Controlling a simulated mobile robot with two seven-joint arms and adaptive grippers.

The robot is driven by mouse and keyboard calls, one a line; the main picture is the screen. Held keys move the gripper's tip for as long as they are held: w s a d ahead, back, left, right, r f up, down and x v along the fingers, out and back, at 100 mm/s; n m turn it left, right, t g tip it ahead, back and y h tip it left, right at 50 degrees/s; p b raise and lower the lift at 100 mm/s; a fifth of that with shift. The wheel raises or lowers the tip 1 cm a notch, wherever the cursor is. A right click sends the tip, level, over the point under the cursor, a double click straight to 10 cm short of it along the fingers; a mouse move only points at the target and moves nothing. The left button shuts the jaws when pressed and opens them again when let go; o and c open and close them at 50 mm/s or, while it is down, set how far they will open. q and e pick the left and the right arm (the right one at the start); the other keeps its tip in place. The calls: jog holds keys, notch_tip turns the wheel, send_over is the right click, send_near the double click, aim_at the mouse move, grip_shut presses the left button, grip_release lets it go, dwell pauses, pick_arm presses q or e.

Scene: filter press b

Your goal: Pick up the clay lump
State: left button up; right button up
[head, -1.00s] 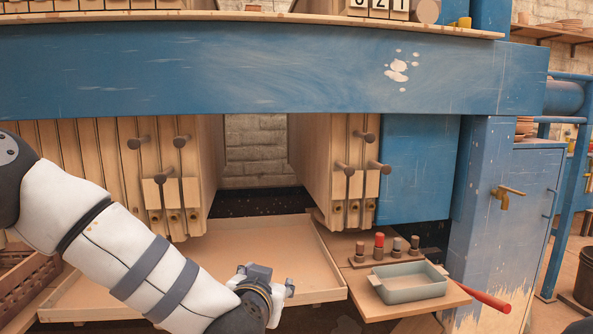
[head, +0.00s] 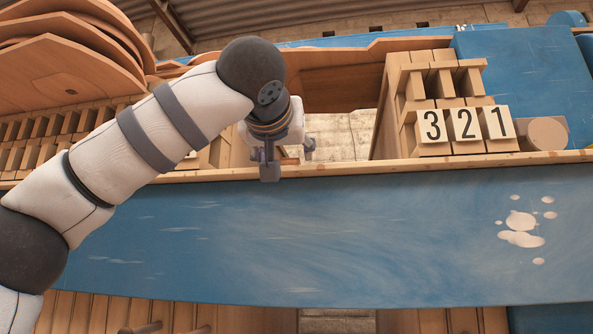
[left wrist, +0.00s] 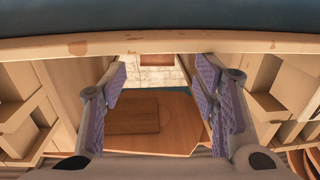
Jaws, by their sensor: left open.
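No lump that I can clearly tell as clay shows in either view. My left gripper (head: 286,160) is in front of the gap in the filter press, by the wooden ledge above the blue beam. In the left wrist view my left gripper (left wrist: 163,98) is open, its ridged purple-grey pads wide apart with nothing between them. Beyond the pads is a brown wooden board (left wrist: 177,110) with a darker brown rectangular patch (left wrist: 132,115) on it. I cannot tell whether that patch is a separate object. My right gripper is not in view.
The wooden ledge (head: 400,168) tops the wide blue beam (head: 300,235). Blocks numbered 3, 2, 1 (head: 464,124) and a round-ended wooden piece (head: 547,133) stand to the right. Large curved wooden plates (head: 60,75) are at upper left. The gap between the plate stacks is open.

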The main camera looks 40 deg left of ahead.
aim_at(289, 159)
pick_arm(q)
jog(key=x, duration=0.6)
jog(key=shift+w, duration=0.35)
jog(key=c, duration=1.3)
